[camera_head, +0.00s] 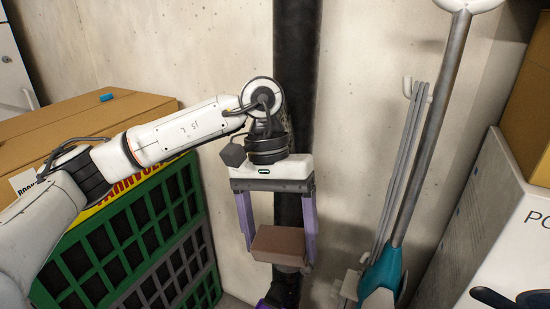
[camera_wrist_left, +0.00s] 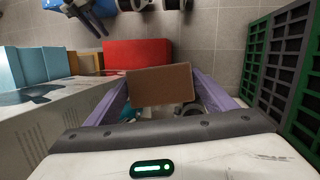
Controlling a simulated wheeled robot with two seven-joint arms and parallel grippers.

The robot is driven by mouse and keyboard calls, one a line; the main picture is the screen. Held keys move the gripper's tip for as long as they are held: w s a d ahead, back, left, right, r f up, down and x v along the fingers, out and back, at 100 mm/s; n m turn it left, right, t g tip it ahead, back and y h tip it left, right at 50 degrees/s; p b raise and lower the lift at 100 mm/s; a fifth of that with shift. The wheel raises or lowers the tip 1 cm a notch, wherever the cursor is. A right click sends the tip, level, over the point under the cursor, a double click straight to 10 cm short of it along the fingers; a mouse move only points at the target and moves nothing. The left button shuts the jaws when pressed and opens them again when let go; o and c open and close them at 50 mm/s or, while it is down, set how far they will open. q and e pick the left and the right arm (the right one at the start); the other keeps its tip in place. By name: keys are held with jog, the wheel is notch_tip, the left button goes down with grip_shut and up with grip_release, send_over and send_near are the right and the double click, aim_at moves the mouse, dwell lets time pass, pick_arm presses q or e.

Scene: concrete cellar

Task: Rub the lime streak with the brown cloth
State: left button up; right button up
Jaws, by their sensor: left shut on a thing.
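The brown cloth (camera_head: 279,243) shows as a thick, flat, brown block. My left gripper (camera_head: 278,252) points down in front of the dark pipe, and its two purple fingers are shut on the cloth. The cloth (camera_wrist_left: 160,84) also shows between the fingers of my left gripper (camera_wrist_left: 162,92) in the left wrist view. I cannot make out the lime streak in either view. The lower part of the pipe is hidden behind the gripper and cloth. My right gripper is not in view.
A dark vertical pipe (camera_head: 296,60) runs down the concrete wall (camera_head: 190,50). Green and grey crates (camera_head: 130,240) under a cardboard box (camera_head: 90,120) stand left. A red box (camera_wrist_left: 137,53) lies on the tiled floor.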

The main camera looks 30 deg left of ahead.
pick_arm(q)
jog(key=w+r+n+t+b, duration=0.1)
jog(key=t+b, duration=0.2)
jog(key=w+a+r+n+t+h+b, duration=0.1)
jog(key=w+t+b, duration=0.1)
jog(key=t+b, duration=0.1)
jog(key=w+a+r+n+t+h+b, duration=0.1)
jog(key=w+r+t+b, duration=0.1)
jog(key=t, duration=0.1)
jog(key=shift+w+n+b, duration=0.2)
jog(key=shift+n+b, duration=0.2)
jog(key=s+a+r+n+t+y+b, duration=0.1)
jog(key=s+a+r+n+t+b, duration=0.15)
jog(key=r+t+b, duration=0.75)
jog(key=w+p, duration=0.1)
jog(key=w, duration=0.1)
jog(key=w+r+g+p, duration=0.1)
jog(key=w, duration=0.1)
jog(key=w+m+g+p, duration=0.1)
jog(key=w+p, duration=0.1)
jog(key=shift+w+a+r, duration=0.25)
jog(key=shift+w+a, duration=0.1)
jog(key=shift+a, duration=0.05)
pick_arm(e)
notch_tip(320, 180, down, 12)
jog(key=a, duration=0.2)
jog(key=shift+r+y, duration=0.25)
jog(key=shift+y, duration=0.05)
